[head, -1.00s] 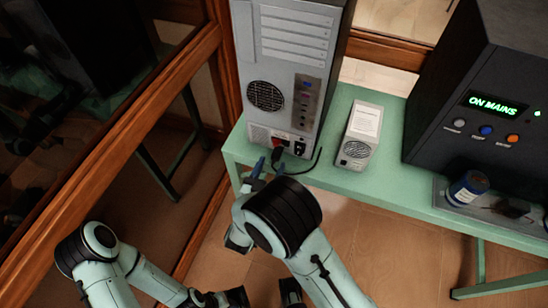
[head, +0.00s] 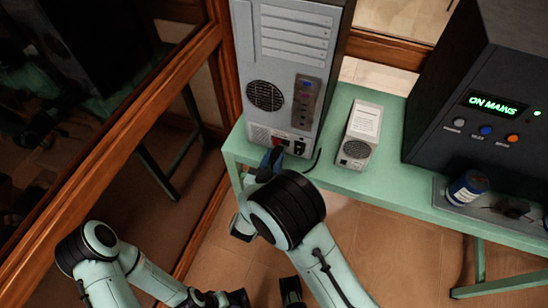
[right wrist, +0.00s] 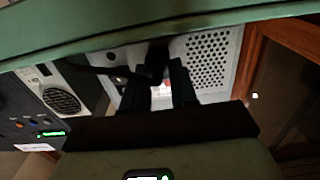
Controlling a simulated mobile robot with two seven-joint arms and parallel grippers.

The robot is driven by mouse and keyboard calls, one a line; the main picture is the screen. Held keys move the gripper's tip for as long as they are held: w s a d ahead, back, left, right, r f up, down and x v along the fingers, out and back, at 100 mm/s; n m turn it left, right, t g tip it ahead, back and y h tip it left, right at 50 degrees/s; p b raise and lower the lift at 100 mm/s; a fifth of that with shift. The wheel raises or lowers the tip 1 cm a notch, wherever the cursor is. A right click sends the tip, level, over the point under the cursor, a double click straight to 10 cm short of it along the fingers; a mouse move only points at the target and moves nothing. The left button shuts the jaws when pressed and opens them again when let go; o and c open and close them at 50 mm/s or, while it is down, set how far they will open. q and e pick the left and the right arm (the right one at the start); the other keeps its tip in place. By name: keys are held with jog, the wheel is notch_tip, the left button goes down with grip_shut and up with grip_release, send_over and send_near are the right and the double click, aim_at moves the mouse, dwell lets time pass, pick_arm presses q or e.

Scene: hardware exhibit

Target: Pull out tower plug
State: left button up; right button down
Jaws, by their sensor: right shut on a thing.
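The grey tower (head: 262,62) stands on the green bench with its back panel facing me. A red switch (head: 279,141) and a black socket (head: 299,147) show low on that panel. My right gripper (head: 272,157) is at the panel's lower edge, its fingers partly hidden by my wrist. In the right wrist view, its two dark fingers (right wrist: 168,80) are shut on the black tower plug (right wrist: 156,57), close to the tower's back. I cannot tell whether the plug is seated. My left arm shows at lower left, but its fingertips cannot be made out.
A small white box with a round grille (head: 361,130) stands right of the tower on the green bench (head: 335,181). A black cable (head: 314,161) lies between them. A dark unit reading "ON MAINS" (head: 490,104) is at right. A wood-framed glass panel is at left.

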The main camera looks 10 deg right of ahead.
jog(key=v, duration=0.2)
jog(key=shift+s+a, duration=0.2)
jog(key=shift+s, duration=0.05)
jog(key=c, duration=0.9)
grip_release()
jog(key=b+v, duration=0.1)
jog(key=v, duration=1.2)
jog(key=shift+s+a, duration=0.1)
